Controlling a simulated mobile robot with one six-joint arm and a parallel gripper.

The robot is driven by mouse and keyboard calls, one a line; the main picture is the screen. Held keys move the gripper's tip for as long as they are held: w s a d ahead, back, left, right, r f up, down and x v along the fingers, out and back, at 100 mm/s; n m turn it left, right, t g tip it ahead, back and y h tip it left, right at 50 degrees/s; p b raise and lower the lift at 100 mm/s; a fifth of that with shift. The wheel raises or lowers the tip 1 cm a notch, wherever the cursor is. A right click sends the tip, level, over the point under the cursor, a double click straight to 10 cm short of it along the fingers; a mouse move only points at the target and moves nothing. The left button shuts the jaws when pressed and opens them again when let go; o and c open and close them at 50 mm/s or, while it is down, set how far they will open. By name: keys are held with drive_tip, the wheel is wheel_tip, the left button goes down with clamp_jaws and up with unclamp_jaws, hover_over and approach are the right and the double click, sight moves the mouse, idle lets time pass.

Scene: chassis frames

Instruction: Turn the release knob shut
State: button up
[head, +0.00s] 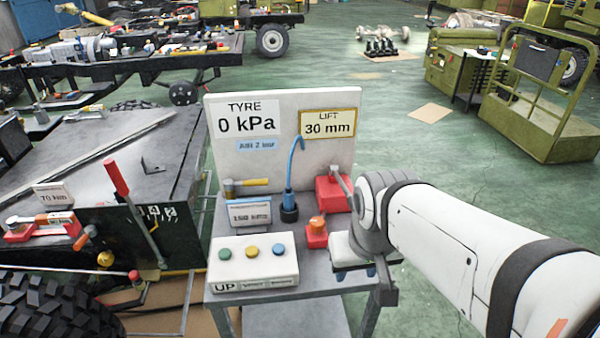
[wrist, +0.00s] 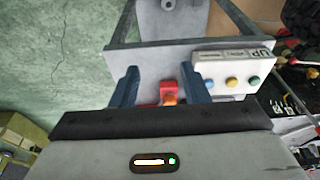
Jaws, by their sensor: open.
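An orange-red knob (head: 317,225) stands on a small red block on the cart top, and I take it as the release knob. No marking shows whether it is open or shut. My gripper (head: 369,271) hangs over the right side of the cart, to the right of the knob. In the wrist view the blue fingers of my gripper (wrist: 160,82) are spread apart and empty. The orange knob (wrist: 169,98) appears between them, partly hidden by my gripper body. I cannot tell how far above it the fingers are.
A white button box (head: 252,262) sits at the cart's front left. A blue hose (head: 290,180), a red block with a grey lever (head: 333,194) and a white sign board (head: 283,105) stand behind the knob.

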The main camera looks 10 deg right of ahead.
drive_tip(key=shift+o, duration=0.7)
drive_tip(key=shift+w+r, duration=0.15)
drive_tip(key=shift+w, duration=0.2)
drive_tip(key=shift+o, duration=1.2)
drive_tip(key=shift+n, duration=0.5)
drive_tip(key=w, duration=0.2)
drive_tip(key=w+a, duration=0.1)
drive_tip(key=w, duration=0.1)
drive_tip(key=shift+a+r, duration=0.1)
drive_tip(key=shift+r, duration=0.3)
drive_tip(key=n+g+p, duration=0.2)
drive_tip(key=n+g, duration=0.1)
drive_tip(key=n, duration=0.2)
hover_over(318, 221)
wheel_tip(318, 221, down, 8)
drive_tip(key=shift+s, duration=0.1)
drive_tip(key=shift+w+f, duration=0.2)
drive_tip(key=shift+f, duration=0.5)
wheel_tip(318, 221, down, 7)
drive_tip(key=shift+r+p, duration=0.1)
drive_tip(key=shift+p, duration=0.3)
drive_tip(key=shift+c, duration=0.3)
